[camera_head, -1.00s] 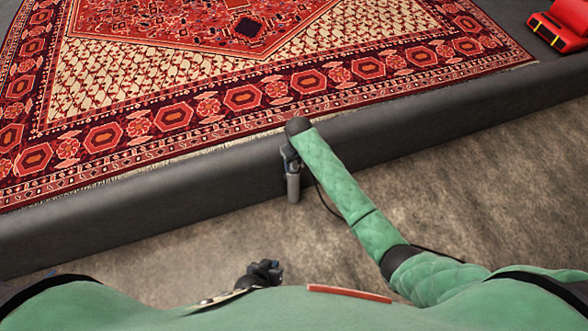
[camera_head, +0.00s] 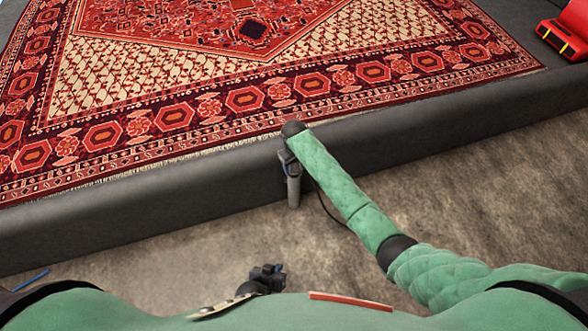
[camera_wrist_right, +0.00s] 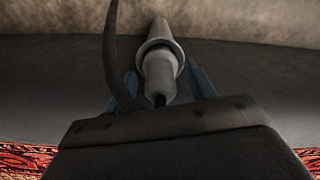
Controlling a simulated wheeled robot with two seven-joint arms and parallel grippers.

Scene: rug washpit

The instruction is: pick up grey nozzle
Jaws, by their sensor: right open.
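The grey nozzle (camera_head: 293,190) is upright, with its tip up, in front of the dark kerb in the head view. In the right wrist view the nozzle (camera_wrist_right: 160,68) is a pale grey tapered body with a collar. My right gripper (camera_wrist_right: 164,85) is open, its blue fingers on either side of the nozzle's narrower end; I cannot tell whether they touch it. In the head view my right gripper (camera_head: 290,168) is largely hidden by its wrist. My left gripper (camera_head: 268,274) is low in the picture, apart from the nozzle; its jaws are unclear.
The dark kerb (camera_head: 130,210) runs across the view, with a patterned red rug (camera_head: 245,99) behind it. A dark hose (camera_head: 327,207) hangs by my right arm. A red object (camera_head: 562,38) is at upper right. A thin blue item (camera_head: 31,280) lies at lower left. Brown floor in front is mostly clear.

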